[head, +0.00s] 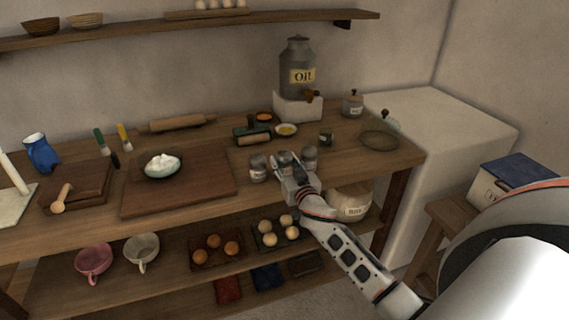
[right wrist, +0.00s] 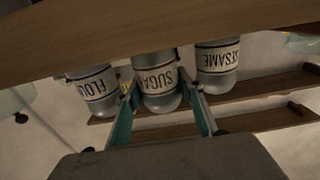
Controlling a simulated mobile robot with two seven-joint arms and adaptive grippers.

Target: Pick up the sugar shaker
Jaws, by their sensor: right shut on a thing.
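The sugar shaker (right wrist: 157,92) is a grey cylinder with a pale label reading SUGA, seen upside down in the right wrist view. My right gripper (right wrist: 163,90) is shut on it, with one finger on each side. In the head view my right gripper (head: 287,163) is at the table's front edge between two similar shakers and mostly hides the sugar shaker. The flour shaker (right wrist: 92,92) and the sesame shaker (right wrist: 217,65) stand close on either side in the wrist view. My left gripper is not in view.
A wooden board (head: 195,188) with a bowl (head: 161,167) lies left of the shakers. A lower shelf holds egg trays and cups.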

